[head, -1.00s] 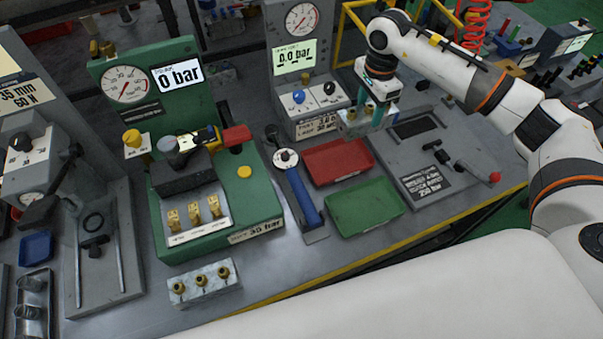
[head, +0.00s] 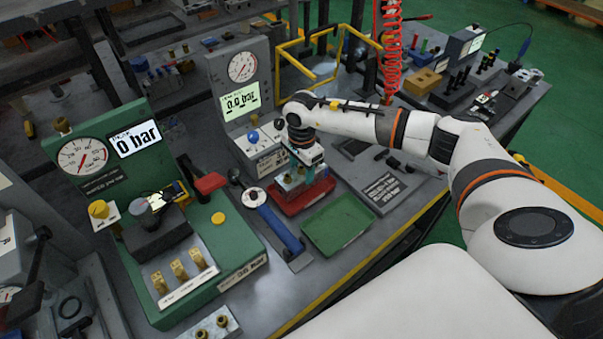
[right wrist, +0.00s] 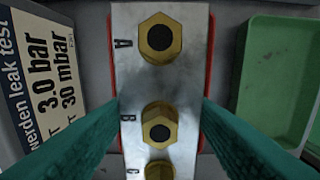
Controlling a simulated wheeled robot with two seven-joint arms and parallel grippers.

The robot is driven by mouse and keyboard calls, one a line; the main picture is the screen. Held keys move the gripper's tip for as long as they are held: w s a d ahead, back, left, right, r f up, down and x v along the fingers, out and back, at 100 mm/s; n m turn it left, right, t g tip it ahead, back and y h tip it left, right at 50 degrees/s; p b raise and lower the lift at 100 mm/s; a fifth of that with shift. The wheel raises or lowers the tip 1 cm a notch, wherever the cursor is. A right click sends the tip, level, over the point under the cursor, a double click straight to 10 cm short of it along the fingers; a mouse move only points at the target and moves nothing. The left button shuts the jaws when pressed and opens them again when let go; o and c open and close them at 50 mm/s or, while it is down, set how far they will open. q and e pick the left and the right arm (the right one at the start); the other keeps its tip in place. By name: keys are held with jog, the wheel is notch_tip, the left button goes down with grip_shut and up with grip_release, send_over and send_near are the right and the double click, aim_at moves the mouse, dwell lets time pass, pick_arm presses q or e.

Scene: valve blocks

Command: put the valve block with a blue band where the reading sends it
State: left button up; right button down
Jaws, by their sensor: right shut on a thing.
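A silver valve block with brass ports (right wrist: 135,85), marked A, B and C, is held in my right gripper (right wrist: 161,106), whose teal fingers close on its sides. In the head view this block (head: 290,183) and my right gripper (head: 305,174) are over the red tray (head: 302,203). Red tray edges show on both sides of the block in the wrist view; I cannot tell whether it touches the tray. No blue band is discernible on it. The grey leak tester's display (head: 241,101) seems to read 0.0 bar. My left gripper is not in view.
The green tray (head: 340,222) lies empty right of the red one. A blue-handled tool (head: 280,228) lies left of the trays. The green test stand (head: 235,245) reads 0 bar. Another block with brass ports (head: 213,327) lies at the front edge.

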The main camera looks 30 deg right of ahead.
notch_tip(320, 180, down, 3)
jog(key=shift+w+r, duration=0.1)
jog(key=shift+r, duration=0.1)
jog(key=shift+f, duration=0.15)
jog(key=c, duration=0.6)
grip_release()
